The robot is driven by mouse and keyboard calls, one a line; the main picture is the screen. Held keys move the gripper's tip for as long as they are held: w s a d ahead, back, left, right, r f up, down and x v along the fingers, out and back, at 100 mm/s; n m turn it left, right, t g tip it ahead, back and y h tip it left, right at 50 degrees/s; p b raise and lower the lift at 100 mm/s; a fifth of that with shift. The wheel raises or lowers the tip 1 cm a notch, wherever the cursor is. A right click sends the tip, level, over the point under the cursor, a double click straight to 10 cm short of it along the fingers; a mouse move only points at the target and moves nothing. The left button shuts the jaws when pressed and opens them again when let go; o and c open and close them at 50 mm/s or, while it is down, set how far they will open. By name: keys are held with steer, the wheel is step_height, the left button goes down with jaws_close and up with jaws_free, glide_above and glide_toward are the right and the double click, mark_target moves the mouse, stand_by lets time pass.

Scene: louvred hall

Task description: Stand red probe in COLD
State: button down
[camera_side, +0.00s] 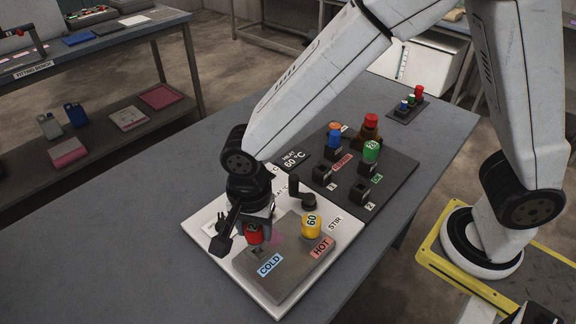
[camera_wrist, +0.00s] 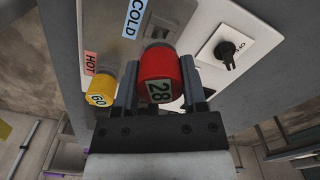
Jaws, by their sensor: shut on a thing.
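The red probe (camera_side: 254,233) has a red cap marked 28 in the wrist view (camera_wrist: 159,75). My gripper (camera_side: 250,218) is shut on it, with one finger on each side of the cap in the wrist view (camera_wrist: 157,92). The COLD label (camera_side: 270,265) is on the grey block in front of the probe, and it also shows in the wrist view (camera_wrist: 135,18). A dark opening (camera_side: 258,251) by the label shows between the label and the probe. The probe's lower end is hidden, so I cannot tell its height above the block.
A yellow probe (camera_side: 311,226) marked 60 stands by the HOT label (camera_side: 322,248). A stir knob (camera_side: 308,201) stands behind it. The dark panel (camera_side: 395,185) behind holds blue (camera_side: 334,139) and green (camera_side: 371,151) probes. The grey table is clear at left.

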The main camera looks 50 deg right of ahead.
mark_target(256, 238)
steer(key=shift+f, duration=1.55)
steer(key=shift+c, duration=0.3)
jaws_free()
steer(key=shift+r, duration=2.5)
steer(key=shift+r, duration=3.95)
